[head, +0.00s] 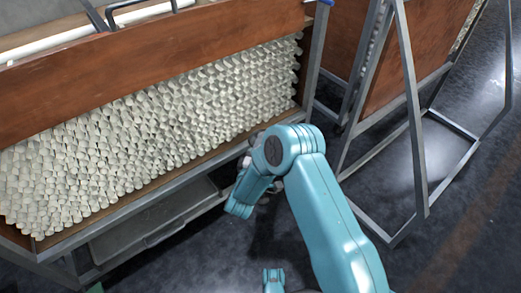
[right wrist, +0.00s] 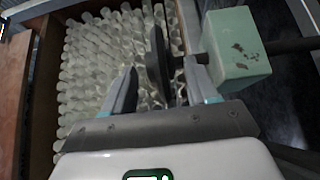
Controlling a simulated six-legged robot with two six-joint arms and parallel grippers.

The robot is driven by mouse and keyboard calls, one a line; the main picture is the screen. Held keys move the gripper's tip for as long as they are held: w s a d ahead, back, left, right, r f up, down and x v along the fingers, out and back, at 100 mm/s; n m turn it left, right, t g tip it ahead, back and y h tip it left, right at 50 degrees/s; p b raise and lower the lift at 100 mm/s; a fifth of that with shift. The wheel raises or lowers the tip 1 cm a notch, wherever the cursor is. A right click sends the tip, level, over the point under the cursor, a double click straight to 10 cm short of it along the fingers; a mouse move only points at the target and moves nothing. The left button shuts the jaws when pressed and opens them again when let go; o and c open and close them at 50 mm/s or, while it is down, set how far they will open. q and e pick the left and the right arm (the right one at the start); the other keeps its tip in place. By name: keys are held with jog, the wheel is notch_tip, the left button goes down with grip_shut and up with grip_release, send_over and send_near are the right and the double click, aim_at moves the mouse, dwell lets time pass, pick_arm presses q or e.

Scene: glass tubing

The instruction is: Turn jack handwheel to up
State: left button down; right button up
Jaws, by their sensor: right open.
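The jack handwheel (right wrist: 157,62) shows in the right wrist view as a dark disc, seen nearly edge-on. A worn pale green block (right wrist: 236,52) with a dark shaft is to its right. My right gripper (right wrist: 160,78) is open, with one finger on each side of the wheel. I cannot tell whether either finger touches it. In the head view my right arm reaches to the front of the tube rack, and its wrist hides the wheel and most of the gripper.
A wooden rack (head: 150,62) packed with several rows of glass tubes (head: 160,130) stands at the left, with a grey tray (head: 155,218) below. A metal-framed trolley (head: 412,120) stands at the right. Dark floor (head: 440,250) is open at the lower right.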

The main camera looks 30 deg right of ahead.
jog(key=c, duration=1)
jog(key=shift+c, duration=0.2)
jog(key=shift+s+d, duration=0.1)
